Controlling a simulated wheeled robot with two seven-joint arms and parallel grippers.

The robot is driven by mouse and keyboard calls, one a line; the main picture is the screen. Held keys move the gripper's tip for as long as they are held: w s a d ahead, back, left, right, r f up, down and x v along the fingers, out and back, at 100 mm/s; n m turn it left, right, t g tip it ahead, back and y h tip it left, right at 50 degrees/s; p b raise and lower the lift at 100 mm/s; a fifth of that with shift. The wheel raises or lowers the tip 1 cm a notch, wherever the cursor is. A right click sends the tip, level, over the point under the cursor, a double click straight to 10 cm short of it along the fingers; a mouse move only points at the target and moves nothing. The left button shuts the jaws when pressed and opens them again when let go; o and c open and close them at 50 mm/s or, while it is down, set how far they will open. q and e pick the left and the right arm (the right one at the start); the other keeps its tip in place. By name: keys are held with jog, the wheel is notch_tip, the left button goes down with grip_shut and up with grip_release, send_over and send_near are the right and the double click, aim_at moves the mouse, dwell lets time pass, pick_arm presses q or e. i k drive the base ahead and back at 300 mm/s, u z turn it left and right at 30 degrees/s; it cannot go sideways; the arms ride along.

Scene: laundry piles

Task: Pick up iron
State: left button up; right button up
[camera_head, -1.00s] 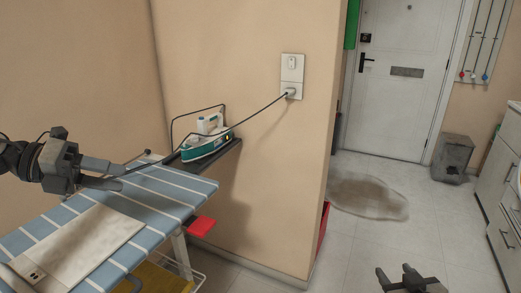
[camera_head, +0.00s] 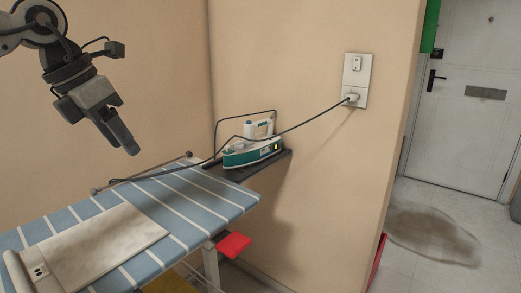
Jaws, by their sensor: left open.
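The green and white iron (camera_head: 252,150) stands on a dark rest at the far right end of the ironing board (camera_head: 190,197), against the wall. A small orange light shows on it. Its black cord runs to the wall socket (camera_head: 352,99). My left gripper (camera_head: 130,148) is open and empty, raised above the board's back left side, pointing down and to the right. It is well to the left of the iron and apart from it. The gap between its fingers hardly shows from this angle. My right gripper is out of view.
A folded beige cloth (camera_head: 95,245) lies on the front left of the striped board. A red piece (camera_head: 233,244) sticks out below the board's right edge. The wall corner stands right of the iron. Beyond it are a white door (camera_head: 468,95) and a brown floor stain (camera_head: 433,235).

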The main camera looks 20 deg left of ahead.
aim_at(253, 154)
jog(key=i, duration=1.65)
